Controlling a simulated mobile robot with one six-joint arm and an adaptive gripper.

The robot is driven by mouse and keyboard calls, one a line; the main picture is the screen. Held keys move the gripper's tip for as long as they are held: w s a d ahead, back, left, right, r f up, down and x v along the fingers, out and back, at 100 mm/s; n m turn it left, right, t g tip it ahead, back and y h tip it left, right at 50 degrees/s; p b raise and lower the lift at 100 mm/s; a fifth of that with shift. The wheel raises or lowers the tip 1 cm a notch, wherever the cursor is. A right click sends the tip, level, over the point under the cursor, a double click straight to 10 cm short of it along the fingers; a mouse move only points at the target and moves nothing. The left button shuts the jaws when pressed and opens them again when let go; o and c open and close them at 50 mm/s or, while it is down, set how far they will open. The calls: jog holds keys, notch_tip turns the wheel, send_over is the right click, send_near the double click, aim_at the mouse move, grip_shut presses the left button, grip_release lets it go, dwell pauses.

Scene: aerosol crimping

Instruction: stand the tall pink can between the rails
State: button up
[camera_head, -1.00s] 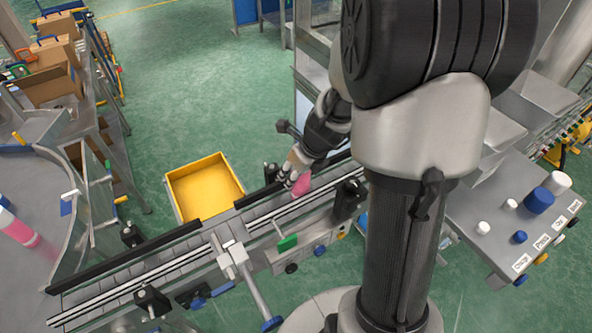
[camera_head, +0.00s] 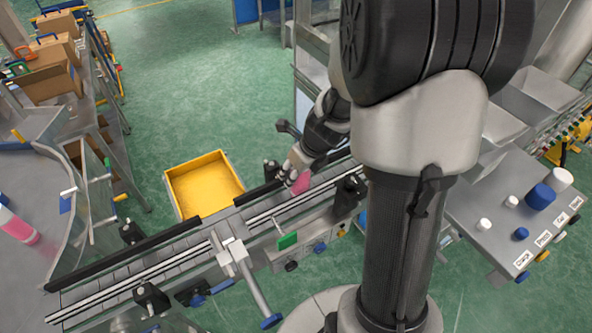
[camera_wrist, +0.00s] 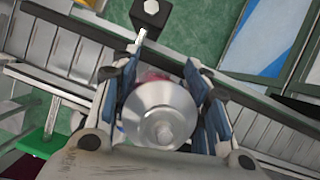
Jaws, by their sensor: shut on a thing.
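The pink can (camera_head: 301,183) is in my gripper (camera_head: 291,174) over the conveyor, in the head view. In the wrist view the can's silver domed top (camera_wrist: 160,112) with its small valve faces the camera, between the two blue-padded fingers of my gripper (camera_wrist: 168,100). A bit of pink shows behind the dome. The conveyor's slatted belt (camera_head: 170,262) runs between a black rail (camera_head: 125,258) and a pale striped rail (camera_head: 130,287). The can appears to be between the rail lines, but whether its base touches the belt is hidden.
A yellow crate (camera_head: 204,186) stands on the floor behind the conveyor. Another pink and white can (camera_head: 17,227) is on the grey round table at the left. White and blue caps (camera_head: 540,197) sit on the bench at the right. The belt left of my gripper is clear.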

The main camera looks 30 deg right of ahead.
jog(key=shift+s+a+f+b, duration=0.1)
jog(key=shift+s+f+b, duration=0.15)
jog(key=shift+f, duration=0.25)
jog(key=shift+s+a+f+b, duration=0.1)
jog(key=shift+s+f+b, duration=0.15)
jog(key=shift+f, duration=0.2)
dwell(0.6)
jog(key=o, duration=0.7)
jog(key=shift+o, duration=1.4)
jog(key=shift+w+f, duration=0.15)
jog(key=shift+w, duration=0.2)
jog(key=shift+o, duration=0.9)
jog(key=shift+d, duration=0.1)
jog(key=shift+r, duration=0.25)
jog(key=shift+d+r, duration=0.1)
jog(key=shift+r, duration=0.25)
jog(key=a+v, duration=0.1)
jog(key=v, duration=1)
jog(key=shift+d, duration=0.5)
